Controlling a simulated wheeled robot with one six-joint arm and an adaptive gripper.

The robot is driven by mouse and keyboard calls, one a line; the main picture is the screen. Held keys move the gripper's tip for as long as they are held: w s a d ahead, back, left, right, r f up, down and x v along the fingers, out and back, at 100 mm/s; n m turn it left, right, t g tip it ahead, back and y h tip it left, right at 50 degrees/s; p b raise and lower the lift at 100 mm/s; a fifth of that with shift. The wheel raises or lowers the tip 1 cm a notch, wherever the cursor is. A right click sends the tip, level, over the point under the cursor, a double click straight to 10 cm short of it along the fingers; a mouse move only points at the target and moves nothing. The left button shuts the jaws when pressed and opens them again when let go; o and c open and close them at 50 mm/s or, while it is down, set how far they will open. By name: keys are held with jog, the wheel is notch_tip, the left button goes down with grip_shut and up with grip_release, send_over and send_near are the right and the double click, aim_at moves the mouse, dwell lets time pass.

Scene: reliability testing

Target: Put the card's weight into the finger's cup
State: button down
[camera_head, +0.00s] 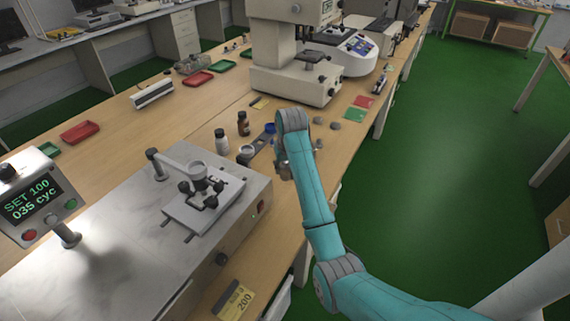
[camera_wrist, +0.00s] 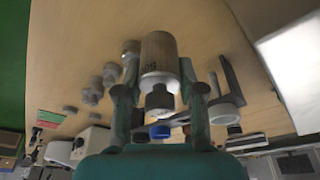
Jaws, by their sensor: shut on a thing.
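My gripper (camera_head: 284,165) is beyond the right end of the test machine, partly hidden by my arm. In the wrist view my gripper (camera_wrist: 158,80) is shut on a large pale metal weight (camera_wrist: 158,52) with a dark knob; its marking is too small to read surely. The yellow card (camera_head: 236,300) at the front edge reads 200. The finger's cup (camera_head: 199,169) is a small grey cup above the plate on the test machine (camera_head: 100,235), apart from my gripper. I cannot see inside it well.
Several smaller weights (camera_wrist: 92,90) stand near the held one. A white bottle (camera_head: 222,141), a brown bottle (camera_head: 243,123) and a white-rimmed jar (camera_head: 246,153) stand behind the machine. A display (camera_head: 33,203) reads SET 100, 035 cyc. A large instrument (camera_head: 292,50) stands farther back.

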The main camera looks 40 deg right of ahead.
aim_at(285, 176)
jog(key=shift+f, duration=2.3)
